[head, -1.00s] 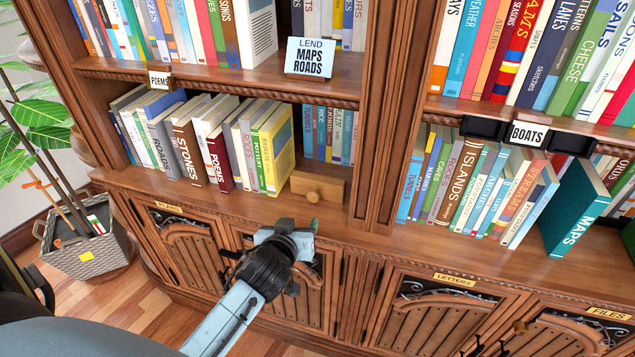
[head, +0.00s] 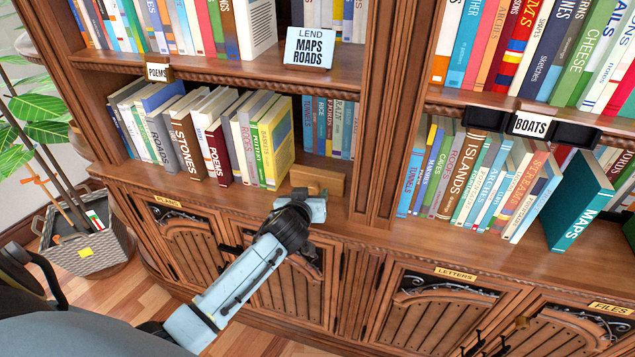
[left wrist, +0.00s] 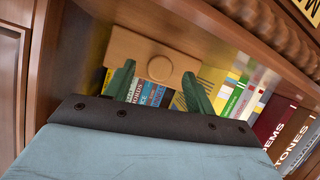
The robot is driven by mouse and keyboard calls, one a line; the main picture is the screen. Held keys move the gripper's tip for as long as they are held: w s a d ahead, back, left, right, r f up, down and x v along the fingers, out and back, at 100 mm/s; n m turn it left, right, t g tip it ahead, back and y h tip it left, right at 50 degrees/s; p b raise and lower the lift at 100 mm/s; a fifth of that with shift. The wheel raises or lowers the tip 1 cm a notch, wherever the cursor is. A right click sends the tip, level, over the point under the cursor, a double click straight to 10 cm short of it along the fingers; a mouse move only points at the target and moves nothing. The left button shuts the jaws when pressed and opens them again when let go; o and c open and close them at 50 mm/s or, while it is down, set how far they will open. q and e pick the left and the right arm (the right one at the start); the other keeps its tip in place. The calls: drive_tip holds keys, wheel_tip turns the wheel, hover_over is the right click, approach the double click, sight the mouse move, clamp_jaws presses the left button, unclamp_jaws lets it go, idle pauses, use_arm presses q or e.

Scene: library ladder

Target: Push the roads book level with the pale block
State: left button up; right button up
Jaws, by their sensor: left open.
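The roads book (head: 160,143) is a grey upright book in the lower left shelf row, just left of the brown STONES book. The pale block (head: 331,181) is light wood with a round knob. It stands on the same shelf, right of the yellow book, and fills the upper middle of the left wrist view (left wrist: 128,48). My left gripper (head: 314,195) is at the shelf front before the block, its fingertips hidden in the head view. In the left wrist view its green fingers (left wrist: 159,75) are apart, either side of the knob; contact cannot be told. My right gripper is out of view.
STONES (head: 186,146), POEMS (head: 218,153) and a yellow book (head: 277,145) stand between the roads book and the block. The shelf upright (head: 372,120) rises to the right.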

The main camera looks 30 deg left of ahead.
use_arm(q)
drive_tip(key=shift+x, duration=0.95)
drive_tip(key=shift+r, duration=0.1)
clamp_jaws()
